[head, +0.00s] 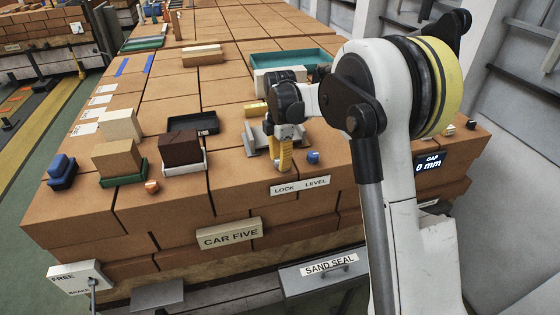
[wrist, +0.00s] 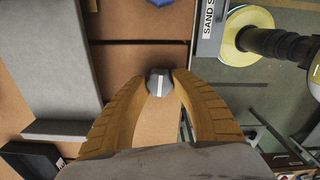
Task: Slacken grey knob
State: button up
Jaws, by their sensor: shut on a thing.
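The grey knob (wrist: 159,86) shows in the wrist view as a small faceted piece with a white line across its top. It sits between the tips of the two yellow-orange fingers of my gripper (wrist: 160,78), which are shut on it from both sides. In the head view my gripper (head: 285,168) points down at the front part of the brick stack, just behind the "LOCK LEVEL" label (head: 300,186). The knob is hidden there by the fingers.
A blue knob (head: 313,157) stands just right of the fingers. A grey metal piece (head: 255,147) is close on their left. Blocks in trays, a black tray (head: 193,123) and an orange knob (head: 152,187) lie further left. A teal tray (head: 313,57) is behind.

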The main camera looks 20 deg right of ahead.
dwell(0.4)
jog(key=o, duration=1.2)
notch_tip(320, 180, up, 12)
